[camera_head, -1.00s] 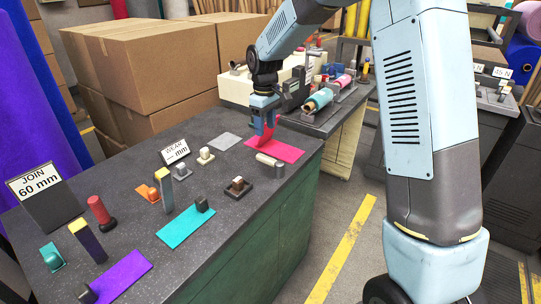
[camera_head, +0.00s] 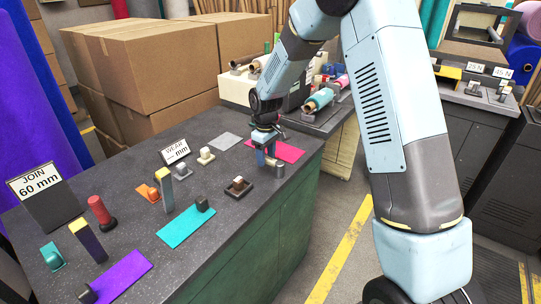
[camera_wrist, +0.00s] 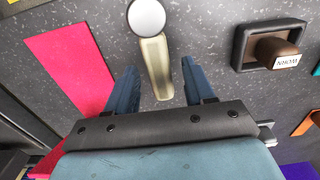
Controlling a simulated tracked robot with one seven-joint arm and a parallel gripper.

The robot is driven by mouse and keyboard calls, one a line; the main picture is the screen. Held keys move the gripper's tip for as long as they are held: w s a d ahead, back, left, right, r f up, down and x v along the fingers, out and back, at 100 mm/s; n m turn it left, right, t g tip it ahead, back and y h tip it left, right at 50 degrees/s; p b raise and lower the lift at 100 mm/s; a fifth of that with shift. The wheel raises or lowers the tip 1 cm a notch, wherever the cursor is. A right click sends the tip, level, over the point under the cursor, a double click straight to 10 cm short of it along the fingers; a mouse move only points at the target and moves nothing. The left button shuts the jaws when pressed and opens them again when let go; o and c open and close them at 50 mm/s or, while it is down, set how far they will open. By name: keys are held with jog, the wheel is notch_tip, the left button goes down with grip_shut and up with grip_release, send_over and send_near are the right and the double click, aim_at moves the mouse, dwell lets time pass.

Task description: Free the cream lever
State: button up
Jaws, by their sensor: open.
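The cream lever (camera_wrist: 155,66) is a pale bar lying on the dark bench, with a round light-grey end (camera_wrist: 146,16) at the top of the wrist view. In the head view its grey end (camera_head: 279,172) shows near the bench's right edge; my fingers hide much of the bar. My gripper (camera_wrist: 157,72) is open, with one finger on each side of the bar and space on both sides. In the head view my gripper (camera_head: 266,158) points down over the lever. No contact can be made out.
A pink-red felt strip (camera_wrist: 65,62) lies beside the lever; it also shows in the head view (camera_head: 288,151). A dark tray (camera_head: 232,189) holds a brown block labelled WORN.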

grip_shut()
dwell(0.4)
